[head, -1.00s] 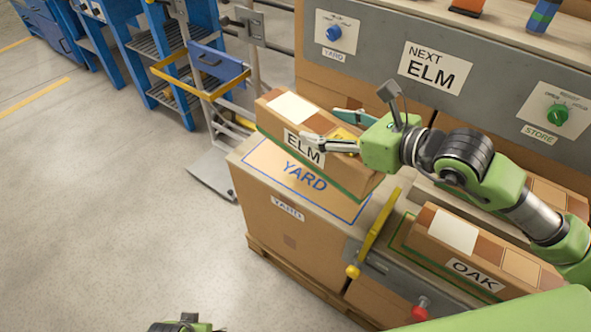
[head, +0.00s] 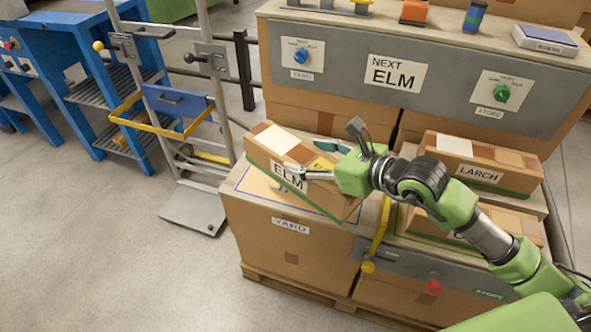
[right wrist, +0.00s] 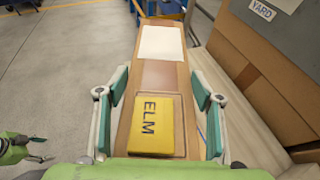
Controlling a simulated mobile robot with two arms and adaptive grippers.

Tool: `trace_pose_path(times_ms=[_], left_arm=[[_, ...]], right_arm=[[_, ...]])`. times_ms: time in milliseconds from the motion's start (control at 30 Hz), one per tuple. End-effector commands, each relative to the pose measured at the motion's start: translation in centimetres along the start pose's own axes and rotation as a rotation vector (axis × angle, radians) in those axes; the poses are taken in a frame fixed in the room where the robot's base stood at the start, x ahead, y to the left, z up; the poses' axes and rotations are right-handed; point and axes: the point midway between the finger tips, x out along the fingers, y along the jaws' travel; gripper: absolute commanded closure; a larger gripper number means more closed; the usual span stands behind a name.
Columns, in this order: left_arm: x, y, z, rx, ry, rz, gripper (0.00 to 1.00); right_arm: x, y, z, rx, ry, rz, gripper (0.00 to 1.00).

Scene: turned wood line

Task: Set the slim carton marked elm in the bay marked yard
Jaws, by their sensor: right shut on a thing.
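The slim carton marked ELM (head: 270,165) is brown with a white patch on top and a green lower edge. My right gripper (head: 312,162) is shut on it, one finger along each long side. In the right wrist view the carton (right wrist: 157,75) runs away between the fingers, its yellow ELM label near the palm. The carton is over the yard bay (head: 247,188), a blue-outlined top on a brown block, and hides most of it. I cannot tell whether it touches. My left gripper (right wrist: 35,148) shows at the left edge of the right wrist view, fingers apart and empty.
A yellow bar (head: 380,228) stands between the yard and store sides. Cartons, one marked LARCH (head: 480,165), lie at right. A grey panel (head: 450,80) reading NEXT ELM stands behind. A hand truck (head: 190,210) stands left; the floor at front left is clear.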

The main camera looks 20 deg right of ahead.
Motion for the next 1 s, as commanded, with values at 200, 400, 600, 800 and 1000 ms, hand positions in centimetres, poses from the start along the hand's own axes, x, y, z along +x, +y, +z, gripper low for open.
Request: trace_pose_path(times_ms=[200,400,600,800,1000], left_arm=[[-1.6,-0.1,-1.5,-0.002,0.019,-0.001,0.4],[-2.9,-0.2,-2.2,-0.004,0.024,-0.002,0.4],[-3.9,-0.2,-2.8,-0.005,0.03,-0.004,0.4],[-5.2,-0.3,-3.4,-0.006,0.037,-0.005,0.4],[-5.3,-0.3,-3.4,-0.006,0.035,-0.005,0.4]], right_arm=[[5.0,-1.5,-1.9,0.002,-0.004,0.0,0.9],[7.3,-2.1,-3.1,0.0,-0.006,0.0,0.9],[8.7,-2.4,-4.5,0.0,-0.002,0.0,0.9],[9.4,-2.3,-6.4,0.0,-0.004,0.001,0.9],[9.4,-2.3,-6.4,0.0,-0.006,0.0,0.9]])
